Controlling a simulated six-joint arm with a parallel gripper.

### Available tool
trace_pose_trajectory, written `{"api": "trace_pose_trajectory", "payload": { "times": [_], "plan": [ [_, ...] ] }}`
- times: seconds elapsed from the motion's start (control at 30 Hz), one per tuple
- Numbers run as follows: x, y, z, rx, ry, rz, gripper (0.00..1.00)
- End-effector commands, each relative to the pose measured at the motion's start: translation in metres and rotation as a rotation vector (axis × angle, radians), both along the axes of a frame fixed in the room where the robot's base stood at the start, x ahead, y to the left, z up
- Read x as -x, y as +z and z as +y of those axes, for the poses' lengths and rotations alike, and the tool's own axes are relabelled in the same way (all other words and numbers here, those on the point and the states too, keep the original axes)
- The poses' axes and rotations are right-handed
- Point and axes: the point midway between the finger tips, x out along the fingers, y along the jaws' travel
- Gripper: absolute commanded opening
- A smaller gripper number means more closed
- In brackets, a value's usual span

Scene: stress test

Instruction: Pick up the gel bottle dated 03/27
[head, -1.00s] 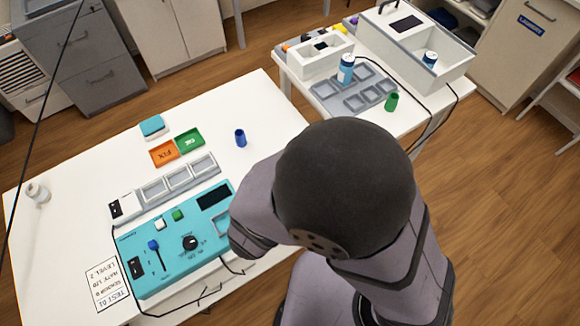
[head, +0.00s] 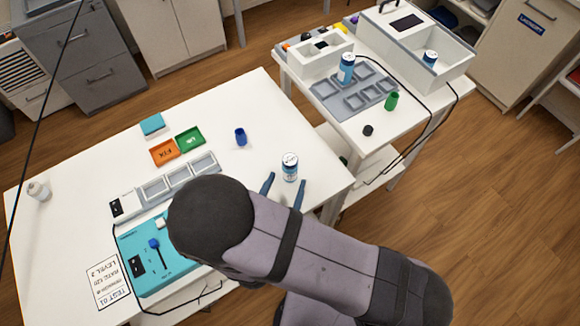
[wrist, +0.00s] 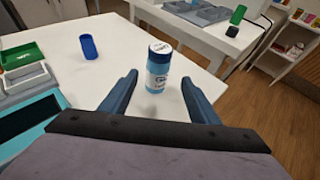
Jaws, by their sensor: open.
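A similar bottle (head: 346,70) stands on the grey tray of the far table, and another (head: 429,59) is in the white bin. I cannot read any date.
Orange (head: 164,152) and green (head: 189,139) trays and a teal panel (head: 150,262) are to the left. A green cup (head: 391,102) and a black cap (head: 367,130) are on the far table.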

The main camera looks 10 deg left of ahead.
Motion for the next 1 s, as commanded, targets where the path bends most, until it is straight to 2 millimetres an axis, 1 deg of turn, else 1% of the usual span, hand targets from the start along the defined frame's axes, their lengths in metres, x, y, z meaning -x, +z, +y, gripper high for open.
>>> {"api": "trace_pose_trajectory", "payload": {
  "times": [0.17,0.4,0.67,1.0],
  "plan": [
    [-0.003,-0.002,0.0,0.0,-0.002,0.0,0.56],
    [-0.018,-0.007,-0.001,0.0,-0.003,-0.001,0.56],
    [-0.024,-0.01,0.0,0.0,-0.002,-0.001,0.56],
    [-0.057,-0.024,0.001,0.0,-0.006,0.0,0.56]
  ]
}}
